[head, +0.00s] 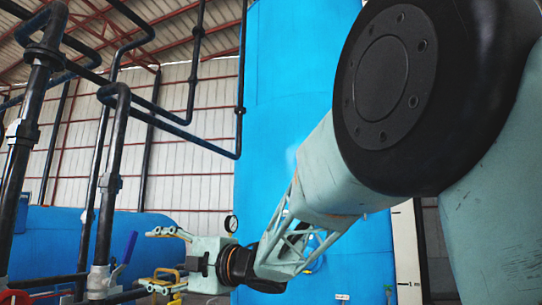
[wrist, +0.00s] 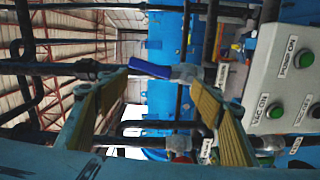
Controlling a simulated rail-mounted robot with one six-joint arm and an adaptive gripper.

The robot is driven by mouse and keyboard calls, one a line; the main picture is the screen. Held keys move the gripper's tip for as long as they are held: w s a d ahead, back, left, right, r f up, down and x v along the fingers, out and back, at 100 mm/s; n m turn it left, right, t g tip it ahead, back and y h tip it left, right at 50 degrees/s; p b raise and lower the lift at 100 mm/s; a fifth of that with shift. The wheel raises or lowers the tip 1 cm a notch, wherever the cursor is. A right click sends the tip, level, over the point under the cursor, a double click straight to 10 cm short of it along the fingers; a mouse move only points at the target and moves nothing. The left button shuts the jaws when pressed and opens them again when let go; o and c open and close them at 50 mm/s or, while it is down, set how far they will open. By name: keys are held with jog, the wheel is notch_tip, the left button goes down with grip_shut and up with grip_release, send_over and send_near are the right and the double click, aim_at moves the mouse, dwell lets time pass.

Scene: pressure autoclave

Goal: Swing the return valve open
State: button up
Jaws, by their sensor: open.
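A blue lever handle (head: 130,247) points up, slightly tilted, from a pale valve body (head: 100,280) on a dark vertical pipe at lower left in the head view. In the wrist view, which looks turned sideways, the blue handle (wrist: 150,68) lies across the gap between my fingertips, with its grey valve body (wrist: 184,74) to the right. No readable label marks it as the return valve. My gripper (head: 152,258) is open and empty, its two fingers spread to the right of the handle. The wrist view also shows my open gripper (wrist: 160,80); contact is not visible.
A grey control panel (wrist: 285,80) with green buttons is at the right of the wrist view. A second valve with red parts (wrist: 180,143) sits lower there. Dark pipes (head: 120,130) crowd the left of the head view. A large blue tank (head: 290,90) stands behind.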

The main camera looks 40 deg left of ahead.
jog(key=b+v, duration=0.1)
jog(key=v, duration=0.5)
jog(key=shift+r, duration=0.45)
dwell(0.4)
jog(key=shift+s+d, duration=0.1)
jog(key=shift+d, duration=0.15)
dwell(0.5)
jog(key=v, duration=1.1)
jog(key=shift+d, duration=0.3)
